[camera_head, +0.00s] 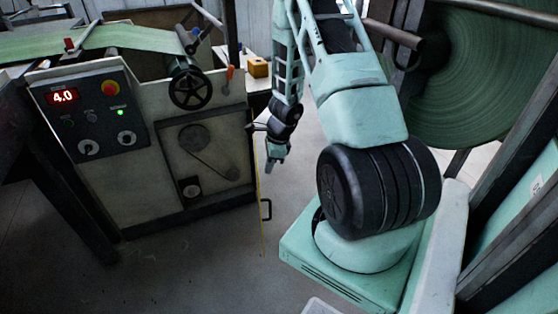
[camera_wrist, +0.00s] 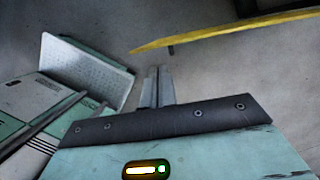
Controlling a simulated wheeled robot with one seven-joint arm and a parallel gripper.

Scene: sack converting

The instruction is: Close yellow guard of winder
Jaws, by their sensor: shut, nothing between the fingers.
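The winder (camera_head: 130,190) stands at the left in the head view. Its side opening with belt and pulleys (camera_head: 207,150) is uncovered. The yellow guard (camera_head: 261,225) shows nearly edge-on as a thin upright yellow strip standing out from the winder's right side, swung open. A black handle (camera_head: 267,210) sits on it. My gripper (camera_head: 270,167) points down beside the guard's upper part, above the handle; I cannot tell whether it touches. In the wrist view the guard (camera_wrist: 225,35) is a yellow edge beyond my shut, empty fingers (camera_wrist: 156,75), apart from them in the picture.
A control panel (camera_head: 95,115) with a lit 4.0 display is on the winder's front. A handwheel (camera_head: 189,88) sticks out above the opening. A large green roll (camera_head: 485,70) stands at the right. The grey floor (camera_head: 200,265) before the winder is clear.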

